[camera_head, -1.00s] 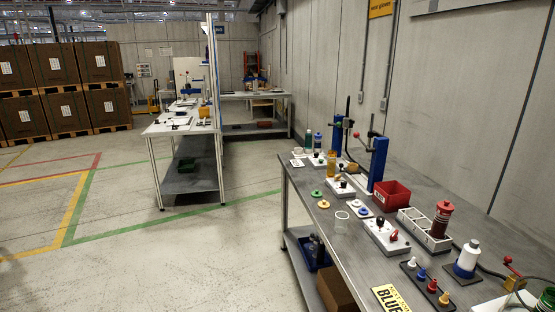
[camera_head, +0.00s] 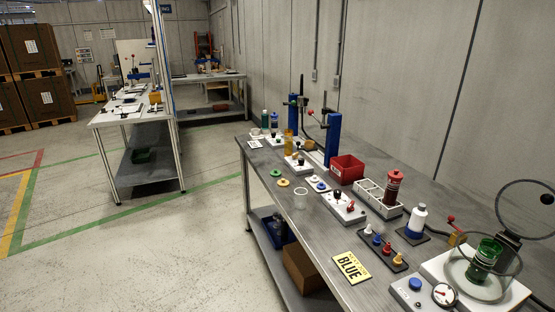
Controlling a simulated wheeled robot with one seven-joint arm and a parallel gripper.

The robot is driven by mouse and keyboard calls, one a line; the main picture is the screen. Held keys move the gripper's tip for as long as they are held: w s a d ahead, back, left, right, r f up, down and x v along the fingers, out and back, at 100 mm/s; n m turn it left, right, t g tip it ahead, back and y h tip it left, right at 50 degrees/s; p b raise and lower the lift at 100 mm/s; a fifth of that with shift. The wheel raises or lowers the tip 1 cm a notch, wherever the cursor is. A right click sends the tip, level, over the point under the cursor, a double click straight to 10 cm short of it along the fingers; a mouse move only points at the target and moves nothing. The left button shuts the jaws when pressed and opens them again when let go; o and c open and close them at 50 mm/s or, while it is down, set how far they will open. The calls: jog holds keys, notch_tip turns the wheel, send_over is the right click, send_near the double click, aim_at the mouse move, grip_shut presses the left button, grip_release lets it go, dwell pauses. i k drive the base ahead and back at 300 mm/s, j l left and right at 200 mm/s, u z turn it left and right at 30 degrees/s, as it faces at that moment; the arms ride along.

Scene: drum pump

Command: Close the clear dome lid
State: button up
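At the lower right, a white base (camera_head: 440,262) carries a round clear chamber (camera_head: 483,292) with a green jar (camera_head: 485,258) standing in it. The clear dome lid (camera_head: 520,215) stands raised behind the chamber, tilted up on a dark hinge (camera_head: 505,241), and shows as a dark-rimmed round outline. A dark knob (camera_head: 547,199) shows on the lid near the picture's right edge. The lid is open, apart from the chamber's rim. My gripper is not in view.
Open floor (camera_head: 150,255) lies left.

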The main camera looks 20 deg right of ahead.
aim_at(546, 199)
jog(key=l+z, duration=0.25)
jog(key=l, duration=0.35)
jog(key=l+z, duration=0.25)
jog(key=l, duration=0.35)
jog(key=l+z, duration=0.25)
jog(key=l, duration=0.4)
jog(key=i+l+z, duration=0.25)
jog(key=l, duration=0.3)
jog(key=k, duration=0.1)
